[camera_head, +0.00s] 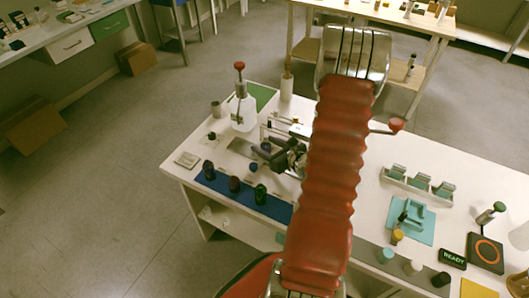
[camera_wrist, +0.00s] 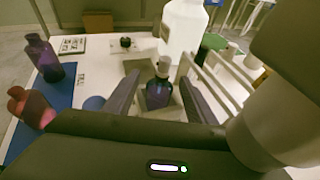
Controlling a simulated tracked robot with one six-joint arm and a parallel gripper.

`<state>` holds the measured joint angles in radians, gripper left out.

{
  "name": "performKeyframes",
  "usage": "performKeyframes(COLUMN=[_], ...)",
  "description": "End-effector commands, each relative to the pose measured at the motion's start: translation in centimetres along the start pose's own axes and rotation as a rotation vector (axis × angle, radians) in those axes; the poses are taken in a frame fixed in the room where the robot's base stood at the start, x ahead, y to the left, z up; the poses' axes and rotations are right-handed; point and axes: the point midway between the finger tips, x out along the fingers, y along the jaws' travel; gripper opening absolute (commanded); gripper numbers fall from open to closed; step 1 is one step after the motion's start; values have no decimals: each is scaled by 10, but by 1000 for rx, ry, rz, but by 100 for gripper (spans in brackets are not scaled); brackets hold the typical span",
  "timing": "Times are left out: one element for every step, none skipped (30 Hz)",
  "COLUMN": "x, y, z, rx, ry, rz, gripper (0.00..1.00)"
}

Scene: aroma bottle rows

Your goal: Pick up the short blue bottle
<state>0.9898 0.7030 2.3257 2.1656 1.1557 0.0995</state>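A short dark blue bottle (camera_wrist: 159,92) with a pale grey cap stands upright in the wrist view, framed by the two fingers of my gripper (camera_wrist: 160,98). The fingers are apart, with a visible gap on each side of the bottle. I cannot tell how deep between the fingertips it is. In the head view my gripper (camera_head: 274,157) is low over the left part of the white table, and the bottle there is partly hidden by it.
Several dark bottles (camera_head: 234,184) stand on a blue mat (camera_head: 226,190) along the table's front left edge. A large clear white bottle (camera_wrist: 184,28) stands behind the short bottle. A pale rack (camera_wrist: 222,85) is close on the right. A blue round thing (camera_wrist: 94,103) is left of the fingers.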

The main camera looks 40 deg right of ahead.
Motion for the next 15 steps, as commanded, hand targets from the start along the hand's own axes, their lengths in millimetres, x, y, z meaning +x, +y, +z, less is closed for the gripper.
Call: performKeyframes(x=[0,0,0,0,0,0,0,0,0,0,0,0,0,0,0], y=[0,0,0,0,0,0,0,0,0,0,0,0,0,0,0], z=[0,0,0,0,0,0,0,0,0,0,0,0,0,0,0], rx=[0,0,0,0,0,0,0,0,0,0,0,0,0,0,0], ry=[0,0,0,0,0,0,0,0,0,0,0,0,0,0,0], rz=[0,0,0,0,0,0,0,0,-1,-1,-1,-1,-1,-1,-1], gripper=[47,45,42,40,38,35,33,31,28,26,24,21,19,17,14])
